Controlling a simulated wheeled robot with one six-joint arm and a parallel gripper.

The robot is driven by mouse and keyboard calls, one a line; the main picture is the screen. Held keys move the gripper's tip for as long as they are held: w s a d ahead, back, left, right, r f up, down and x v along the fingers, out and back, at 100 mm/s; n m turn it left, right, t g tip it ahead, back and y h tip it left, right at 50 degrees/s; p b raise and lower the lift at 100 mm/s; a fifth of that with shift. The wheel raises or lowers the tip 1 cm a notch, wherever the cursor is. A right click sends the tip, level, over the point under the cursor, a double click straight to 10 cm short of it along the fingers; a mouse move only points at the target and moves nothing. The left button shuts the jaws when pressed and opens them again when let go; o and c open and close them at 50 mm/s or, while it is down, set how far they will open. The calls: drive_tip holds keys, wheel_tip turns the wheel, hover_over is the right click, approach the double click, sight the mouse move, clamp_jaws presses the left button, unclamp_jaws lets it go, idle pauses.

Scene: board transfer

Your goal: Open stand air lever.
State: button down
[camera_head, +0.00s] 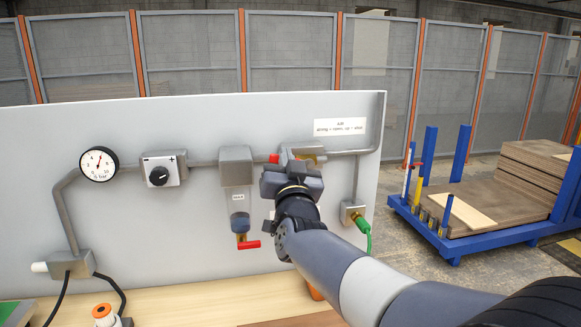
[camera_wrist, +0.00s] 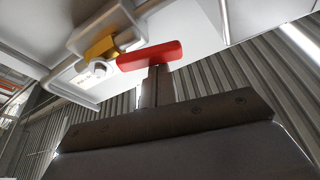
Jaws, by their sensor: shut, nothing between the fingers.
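The air lever is a red handle (camera_wrist: 150,55) on a valve with a yellow body (camera_wrist: 100,47), mounted on the pipe. In the head view, only the red end of the lever (camera_head: 273,158) shows, left of my gripper; the rest of the valve is mostly hidden behind it. My gripper (camera_head: 292,167) is in front of the valve, close to the panel. In the wrist view, my gripper's closed fingers (camera_wrist: 156,75) reach up to the red handle's lower edge near its middle. They hold nothing; whether they touch the handle I cannot tell.
The grey panel (camera_head: 110,130) carries a gauge (camera_head: 99,163), a black knob regulator (camera_head: 161,170) and a filter bowl (camera_head: 239,205) with a red tap (camera_head: 248,244). A green hose (camera_head: 366,235) hangs right. A blue cart (camera_head: 480,236) with boards stands beyond.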

drive_tip(key=shift+a+f+n+y+b, duration=0.15)
drive_tip(key=shift+f+n+y+b, duration=0.25)
drive_tip(key=shift+n+b, duration=0.4)
drive_tip(key=shift+a+f+n+y+b, duration=0.1)
drive_tip(key=shift+f+n+y+b, duration=0.35)
drive_tip(key=shift+n, duration=0.55)
drive_tip(key=shift+r+n+g, duration=0.1)
drive_tip(key=shift+n+g, duration=0.2)
wheel_tip(320, 180, up, 4)
drive_tip(key=p, duration=0.2)
drive_tip(key=b+v, duration=0.2)
drive_tip(key=v, duration=0.8)
drive_tip(key=shift+b, duration=0.4)
drive_tip(key=shift+a, duration=0.1)
